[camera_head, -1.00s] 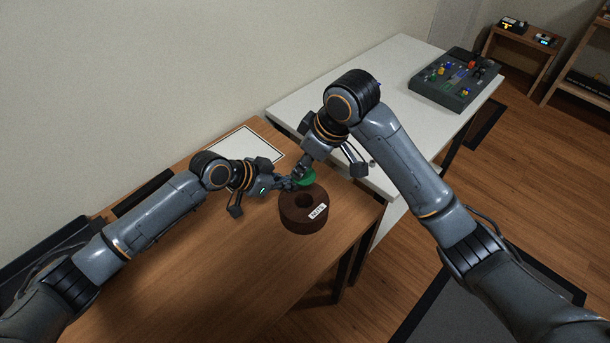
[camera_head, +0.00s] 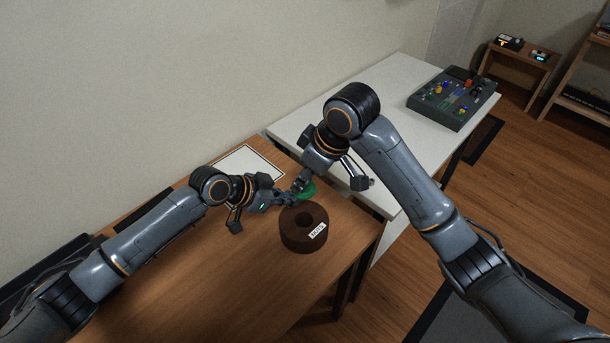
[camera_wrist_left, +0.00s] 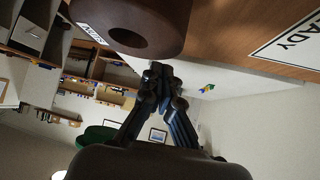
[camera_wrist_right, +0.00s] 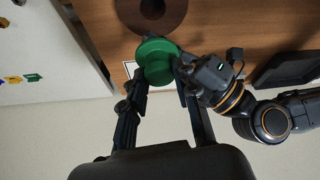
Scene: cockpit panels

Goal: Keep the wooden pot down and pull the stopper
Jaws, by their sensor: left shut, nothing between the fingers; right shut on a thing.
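The dark brown round pot (camera_head: 303,238) stands upright on the wooden table, a white label on its side and its round top hole open. It also shows at the top of the left wrist view (camera_wrist_left: 165,22). The green stopper (camera_head: 308,191) is out of the pot, beyond it in the head view. My right gripper (camera_head: 302,185) is shut on the stopper, also seen in the right wrist view (camera_wrist_right: 157,62). My left gripper (camera_head: 289,200) is shut and empty beside the pot's far-left edge. I cannot tell whether it touches the pot or stopper.
A white, black-bordered sheet (camera_head: 250,163) lies on the wooden table behind my left wrist. A white table (camera_head: 390,85) adjoins at the right and holds a dark control box (camera_head: 440,112). The wooden table's front area (camera_head: 225,270) is clear.

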